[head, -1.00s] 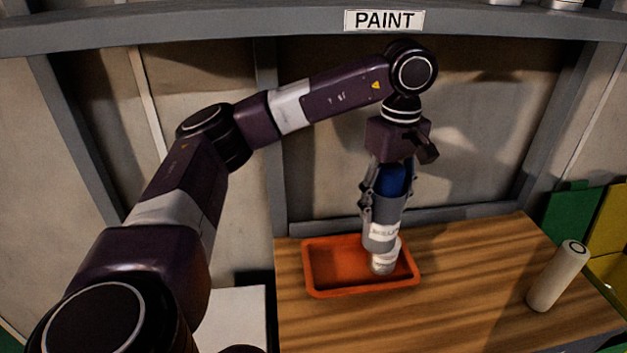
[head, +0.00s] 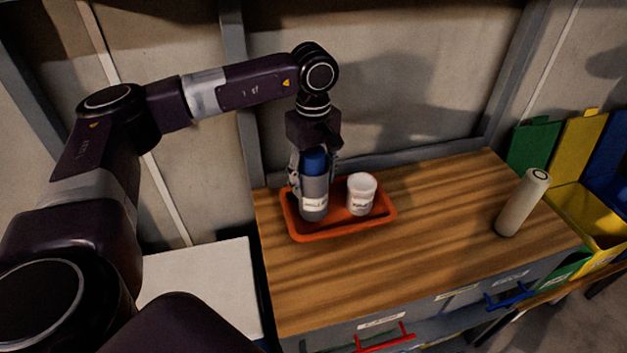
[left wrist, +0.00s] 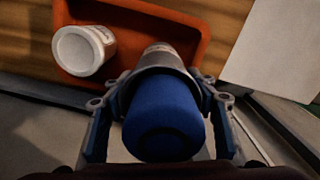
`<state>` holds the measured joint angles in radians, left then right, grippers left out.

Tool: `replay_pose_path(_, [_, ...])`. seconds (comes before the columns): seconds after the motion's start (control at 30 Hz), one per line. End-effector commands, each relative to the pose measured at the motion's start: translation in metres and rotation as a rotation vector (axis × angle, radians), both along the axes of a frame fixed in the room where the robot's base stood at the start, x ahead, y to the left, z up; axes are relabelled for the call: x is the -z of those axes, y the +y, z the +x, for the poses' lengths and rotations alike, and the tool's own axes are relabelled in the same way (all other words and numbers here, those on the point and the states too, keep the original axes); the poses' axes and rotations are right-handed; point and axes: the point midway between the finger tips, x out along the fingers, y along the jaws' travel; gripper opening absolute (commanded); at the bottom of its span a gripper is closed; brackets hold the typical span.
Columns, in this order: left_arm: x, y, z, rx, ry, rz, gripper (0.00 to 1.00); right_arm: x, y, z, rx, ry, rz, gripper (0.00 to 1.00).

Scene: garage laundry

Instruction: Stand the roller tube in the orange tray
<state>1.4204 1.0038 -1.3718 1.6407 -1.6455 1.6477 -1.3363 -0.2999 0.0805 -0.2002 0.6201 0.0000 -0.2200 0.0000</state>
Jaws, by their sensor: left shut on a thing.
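The roller tube (head: 522,204), a plain beige cylinder, stands upright on the right part of the wooden worktop, away from my arm. The orange tray (head: 343,232) lies at the worktop's back left. My left gripper (head: 313,178) is shut on a grey bottle (head: 315,205) with a blue cap and pale label. It holds the bottle upright over the tray's left part; I cannot tell whether its base touches the floor. The blue cap (left wrist: 165,115) fills the middle of the left wrist view, between the fingers. My right gripper is out of view.
A white labelled cup (head: 361,196) stands in the tray, just right of the bottle. The worktop (head: 430,210) is clear between tray and tube. Yellow (head: 590,225) and other coloured bins stand beyond the right edge. Drawers with red (head: 385,338) and blue handles are below.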

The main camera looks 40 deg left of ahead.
Motion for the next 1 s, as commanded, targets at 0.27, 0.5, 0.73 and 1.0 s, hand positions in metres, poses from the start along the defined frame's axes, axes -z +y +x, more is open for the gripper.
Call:
replay_pose_path(0.27, [0.013,0.0,0.0,0.0,-0.002,0.0,0.29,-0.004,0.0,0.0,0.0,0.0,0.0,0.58])
replay_pose_path(0.5, [0.018,0.0,0.0,0.0,-0.002,0.0,0.29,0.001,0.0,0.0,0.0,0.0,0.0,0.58])
replay_pose_path(0.73, [0.016,0.0,0.0,0.0,-0.001,0.001,0.7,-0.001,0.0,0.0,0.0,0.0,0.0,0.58])
replay_pose_path(1.0, [0.013,0.0,0.0,0.0,-0.002,0.0,0.7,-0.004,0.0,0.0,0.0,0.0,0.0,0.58])
